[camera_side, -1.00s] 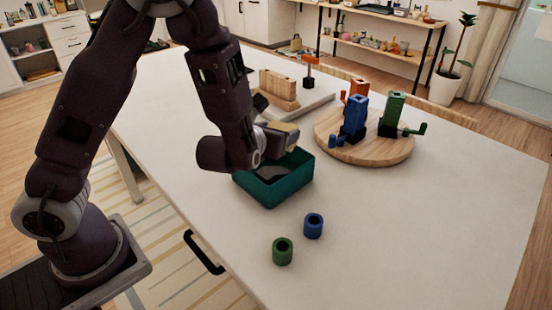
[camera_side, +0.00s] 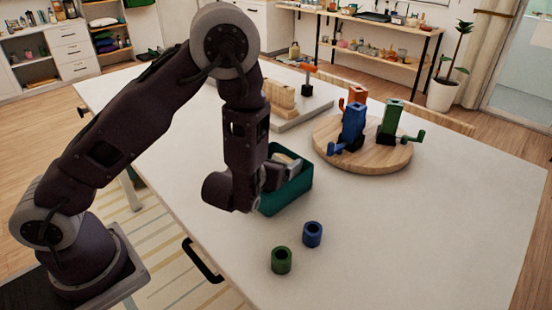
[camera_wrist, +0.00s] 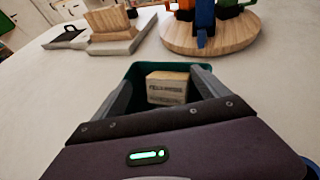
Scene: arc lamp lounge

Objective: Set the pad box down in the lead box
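The pad box, a small tan carton with printing on one face, shows in the wrist view (camera_wrist: 167,88) between the fingertips of my gripper (camera_wrist: 168,82). The fingers appear closed on its sides. In the side view the pad box (camera_side: 287,161) is inside the teal open-topped lead box (camera_side: 289,194), low between its walls. My gripper (camera_side: 276,174) reaches in over the lead box's near left side. The lead box's rim also shows behind the carton in the wrist view (camera_wrist: 140,68). Whether the pad box touches the floor of the lead box is hidden.
A blue ring (camera_side: 312,234) and a green ring (camera_side: 281,260) stand in front of the lead box. A round wooden board (camera_side: 364,160) with blue, green and orange pieces is to the right. A pale tray (camera_side: 298,117) with a wooden block lies behind. The right of the table is clear.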

